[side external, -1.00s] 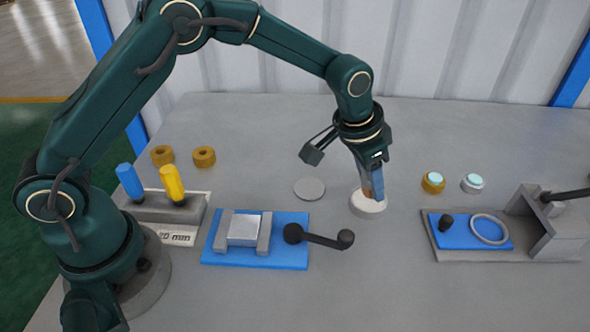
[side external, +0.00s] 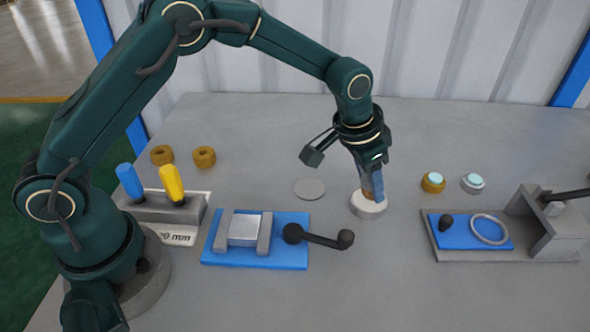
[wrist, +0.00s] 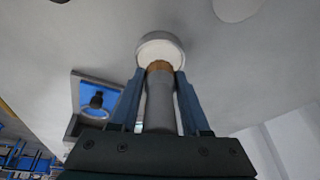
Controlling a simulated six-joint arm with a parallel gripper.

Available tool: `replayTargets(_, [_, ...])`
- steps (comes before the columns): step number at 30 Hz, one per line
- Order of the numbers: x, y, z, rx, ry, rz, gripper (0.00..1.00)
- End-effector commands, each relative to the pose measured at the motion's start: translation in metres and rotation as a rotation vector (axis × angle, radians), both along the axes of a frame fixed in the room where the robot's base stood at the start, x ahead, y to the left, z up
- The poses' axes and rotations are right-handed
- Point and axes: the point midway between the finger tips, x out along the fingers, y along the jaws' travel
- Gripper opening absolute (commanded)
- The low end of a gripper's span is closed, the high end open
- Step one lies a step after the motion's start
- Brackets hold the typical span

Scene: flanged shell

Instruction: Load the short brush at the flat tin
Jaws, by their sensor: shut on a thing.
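My gripper (side external: 373,187) is shut on the short brush, and its fingers point down over the flat tin (side external: 369,209). In the wrist view the short brush (wrist: 160,103) has a grey handle and a tan-brown lower end, held between the two blue fingers. The brush's tan end is at the tin's pale, round opening; the tin also shows in the wrist view (wrist: 150,42). Its tip is hidden, so I cannot tell how deep it sits. In the side view my fingers cover most of the brush.
A grey disc (side external: 309,189) lies left of the tin. A blue vise base (side external: 284,258) with a dark ball-ended handle (side external: 325,241) is front left. A rack holds blue and yellow handles (side external: 172,184). A fixture with a ring (side external: 489,229) stands right. Two brass rings (side external: 204,157) lie behind.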

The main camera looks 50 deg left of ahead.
Motion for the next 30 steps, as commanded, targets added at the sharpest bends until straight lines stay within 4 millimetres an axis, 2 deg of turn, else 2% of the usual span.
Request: replayTargets(30, [0.0,0.0,-0.0085,0.0,0.0,0.0,0.0])
